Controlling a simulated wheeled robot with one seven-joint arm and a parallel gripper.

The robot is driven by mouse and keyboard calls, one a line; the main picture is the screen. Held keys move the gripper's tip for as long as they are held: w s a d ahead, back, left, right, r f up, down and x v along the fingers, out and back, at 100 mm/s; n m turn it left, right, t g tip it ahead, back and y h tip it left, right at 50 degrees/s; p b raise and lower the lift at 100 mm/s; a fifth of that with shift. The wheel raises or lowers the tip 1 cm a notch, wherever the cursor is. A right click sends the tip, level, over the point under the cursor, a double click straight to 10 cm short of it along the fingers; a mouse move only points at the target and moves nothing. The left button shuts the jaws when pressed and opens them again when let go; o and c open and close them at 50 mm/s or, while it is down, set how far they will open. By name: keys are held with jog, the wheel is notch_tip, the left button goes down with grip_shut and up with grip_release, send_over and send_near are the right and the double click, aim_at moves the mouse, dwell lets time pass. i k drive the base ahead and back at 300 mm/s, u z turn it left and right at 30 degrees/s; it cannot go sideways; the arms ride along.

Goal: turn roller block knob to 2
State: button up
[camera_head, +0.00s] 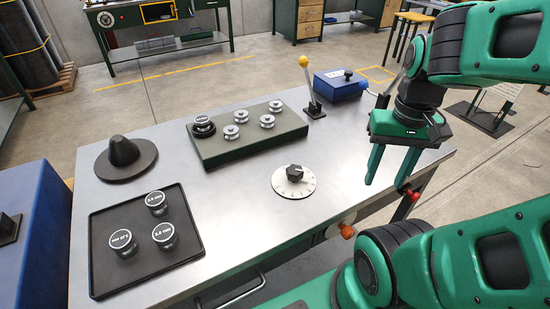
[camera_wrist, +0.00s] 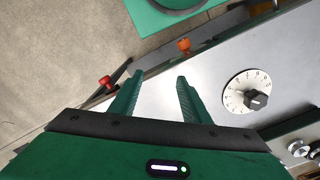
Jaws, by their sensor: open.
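A round white dial plate (camera_head: 294,188) with a black knob (camera_head: 294,172) sits on the steel table in front of the roller block. In the wrist view the dial plate (camera_wrist: 236,101) shows small numerals around its edge, and the black knob (camera_wrist: 257,101) is on it. I cannot tell for sure which numeral the knob points to. My gripper (camera_head: 386,184) is open and empty, above the table's right edge, to the right of the dial and apart from it. In the wrist view my gripper (camera_wrist: 160,76) has the dial to its right.
The green roller block (camera_head: 245,147) carries several silver rollers. A yellow-tipped lever (camera_head: 309,85) and a blue box (camera_head: 340,84) stand behind the dial. A black tray (camera_head: 105,260) with labelled cylinders and a black cone (camera_head: 124,152) are left. Red (camera_head: 412,196) and orange (camera_head: 346,231) knobs show at the front edge.

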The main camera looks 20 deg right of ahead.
aim_at(294, 174)
jog(key=u, duration=0.35)
jog(key=k, duration=1.4)
jog(key=z, duration=0.3)
jog(key=i, duration=1)
jog(key=u, duration=0.1)
